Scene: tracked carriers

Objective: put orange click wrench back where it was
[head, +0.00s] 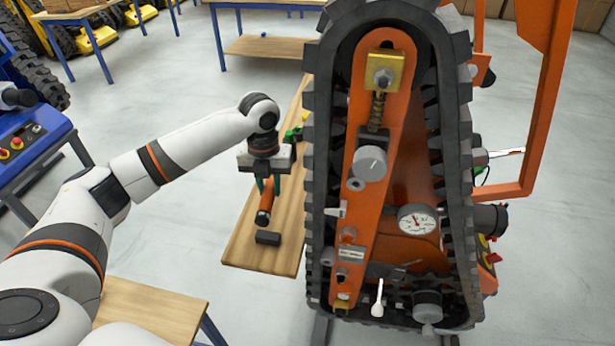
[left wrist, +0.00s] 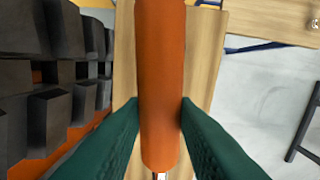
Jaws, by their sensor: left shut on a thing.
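My left gripper (head: 266,182) points down over the wooden bench beside the tracked carrier. Its green fingers are shut on the orange click wrench (head: 265,203), which hangs tilted with its orange handle below the fingers. In the left wrist view, the orange handle (left wrist: 160,70) lies between the two green fingers, with a little bright metal at its lower end. The rest of the wrench is hidden. I cannot tell whether the wrench touches the bench. My right gripper is not in view.
The wooden bench (head: 238,248) carries a dark block (head: 268,238) just below the wrench and a green item (head: 292,135) farther back. The tall orange carrier with its black track (head: 320,150) stands close on the right. Another wooden table (head: 265,47) stands behind.

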